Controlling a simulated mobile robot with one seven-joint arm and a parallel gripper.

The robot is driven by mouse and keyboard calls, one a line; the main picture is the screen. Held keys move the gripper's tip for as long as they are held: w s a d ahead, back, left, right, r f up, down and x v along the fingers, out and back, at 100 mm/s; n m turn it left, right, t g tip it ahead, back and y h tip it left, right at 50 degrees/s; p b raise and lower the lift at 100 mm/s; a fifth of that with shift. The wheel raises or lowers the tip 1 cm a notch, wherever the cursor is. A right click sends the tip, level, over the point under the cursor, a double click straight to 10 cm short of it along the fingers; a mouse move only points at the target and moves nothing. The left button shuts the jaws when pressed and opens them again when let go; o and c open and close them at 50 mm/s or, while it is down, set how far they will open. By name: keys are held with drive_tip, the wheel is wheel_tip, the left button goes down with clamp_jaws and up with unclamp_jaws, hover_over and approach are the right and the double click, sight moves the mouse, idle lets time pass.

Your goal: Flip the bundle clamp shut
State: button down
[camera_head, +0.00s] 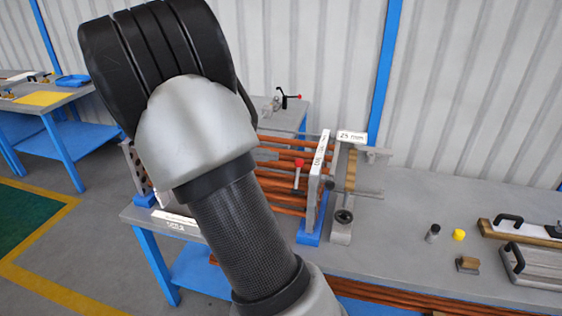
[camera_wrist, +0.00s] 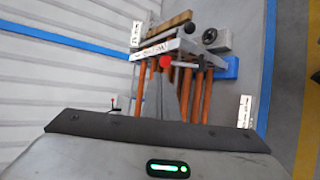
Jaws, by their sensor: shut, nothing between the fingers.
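The bundle clamp's lever, with a red knob (camera_head: 299,163), stands roughly upright beside the copper tubes (camera_head: 282,200), left of the white-labelled end plate (camera_head: 318,170). The clamp's base is partly hidden.
A post labelled 25 mm (camera_head: 351,137) stands just right of the end plate. Small parts, including a yellow cap (camera_head: 458,235), and handled fixtures (camera_head: 520,230) lie on the bench to the right. Another red-tipped lever (camera_head: 298,97) is behind.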

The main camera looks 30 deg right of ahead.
drive_tip(key=v, duration=0.5)
drive_tip(key=shift+w+r, duration=0.1)
drive_tip(key=shift+r, duration=0.1)
